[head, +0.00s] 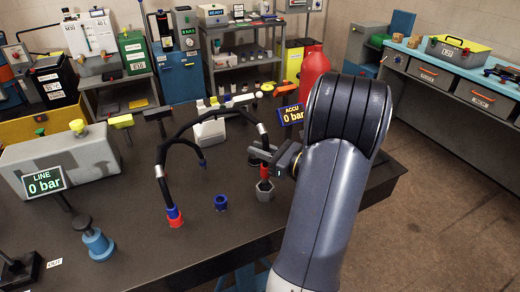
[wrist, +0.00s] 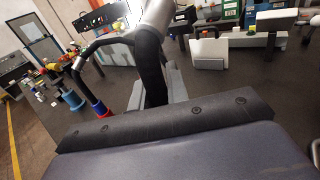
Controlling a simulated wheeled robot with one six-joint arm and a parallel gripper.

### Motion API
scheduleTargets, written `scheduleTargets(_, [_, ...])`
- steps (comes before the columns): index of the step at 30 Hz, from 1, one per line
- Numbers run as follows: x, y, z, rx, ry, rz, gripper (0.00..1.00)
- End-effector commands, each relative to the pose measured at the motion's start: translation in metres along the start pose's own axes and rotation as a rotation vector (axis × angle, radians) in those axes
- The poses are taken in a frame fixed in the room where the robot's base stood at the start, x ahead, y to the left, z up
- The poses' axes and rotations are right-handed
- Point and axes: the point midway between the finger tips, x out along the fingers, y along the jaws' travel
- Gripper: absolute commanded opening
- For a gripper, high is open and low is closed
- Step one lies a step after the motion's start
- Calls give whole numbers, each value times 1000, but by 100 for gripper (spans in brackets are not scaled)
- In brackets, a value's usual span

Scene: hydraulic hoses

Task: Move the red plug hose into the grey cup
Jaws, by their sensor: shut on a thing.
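The red plug (head: 264,173) hangs upright at the lower end of a black hose (head: 228,108). It is at the mouth of the grey cup (head: 265,191); I cannot tell how far inside its tip is. My gripper (head: 275,158) is shut on this hose just above the red plug. In the wrist view the hose (wrist: 150,62) stands between my grey jaws (wrist: 158,92); the red plug and grey cup are hidden there.
A blue plug stands in the red cup (head: 175,221) at the left, also visible in the wrist view (wrist: 101,110). An empty-looking blue cup (head: 221,202) stands between the red and grey cups. A white jug (head: 209,132) is behind.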

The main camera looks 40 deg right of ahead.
Motion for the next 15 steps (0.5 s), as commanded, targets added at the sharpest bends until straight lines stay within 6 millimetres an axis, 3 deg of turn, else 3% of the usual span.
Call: scheduleTargets(15, [0, 0, -13, 0, -1, 0, 0])
